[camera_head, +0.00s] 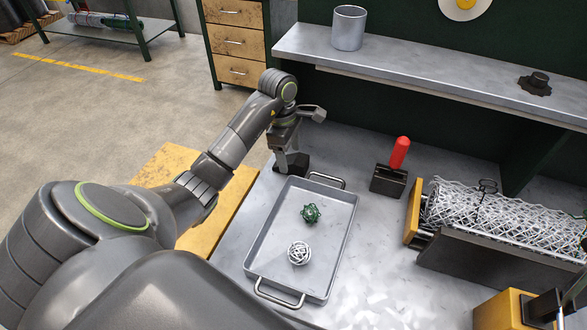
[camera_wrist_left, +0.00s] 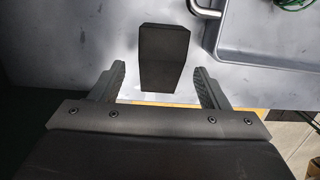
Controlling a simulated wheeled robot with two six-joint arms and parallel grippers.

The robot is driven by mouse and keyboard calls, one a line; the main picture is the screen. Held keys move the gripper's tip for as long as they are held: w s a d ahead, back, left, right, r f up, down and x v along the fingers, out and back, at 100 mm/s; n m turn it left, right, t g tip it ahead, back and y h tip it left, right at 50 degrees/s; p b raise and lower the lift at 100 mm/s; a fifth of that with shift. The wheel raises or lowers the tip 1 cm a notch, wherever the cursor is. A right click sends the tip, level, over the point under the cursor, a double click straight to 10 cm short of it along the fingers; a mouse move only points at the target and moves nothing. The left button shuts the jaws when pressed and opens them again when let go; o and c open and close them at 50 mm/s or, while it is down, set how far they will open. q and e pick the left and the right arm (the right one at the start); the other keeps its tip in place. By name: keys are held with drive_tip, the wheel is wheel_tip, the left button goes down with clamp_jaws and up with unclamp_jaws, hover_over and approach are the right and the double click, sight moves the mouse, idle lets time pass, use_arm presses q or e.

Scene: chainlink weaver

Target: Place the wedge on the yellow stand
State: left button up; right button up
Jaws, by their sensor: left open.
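The wedge, a dark block with a tapering face (camera_wrist_left: 164,57), stands on the metal table ahead of my left gripper's fingers in the left wrist view. It also shows partly behind the gripper in the head view (camera_head: 298,164). My left gripper (camera_wrist_left: 159,72) is open, with one finger on each side of the wedge's line and clear gaps to both. Which thing is the yellow stand is unclear; a yellow block (camera_head: 497,312) stands at the lower right, with dark parts beside it. My right gripper is not clearly visible.
A grey tray (camera_head: 258,238) with a green and a white wire ball lies in front of the wedge. A red-handled dark block (camera_head: 388,181) and a mesh roll in a dark trough (camera_head: 480,253) stand to the right. A shelf (camera_head: 420,75) holds a metal cup (camera_head: 348,28).

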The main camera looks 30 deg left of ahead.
sight(290, 159)
use_arm(q)
drive_tip(key=f, duration=0.2)
drive_tip(key=shift+d+f+b, duration=0.2)
drive_tip(key=shift+f+b, duration=0.1)
drive_tip(key=shift+f, duration=0.1)
use_arm(e)
drive_tip(key=shift+f, duration=0.6)
use_arm(q)
drive_tip(key=shift+r, duration=0.1)
drive_tip(key=c, duration=1.3)
drive_tip(key=shift+o, duration=0.2)
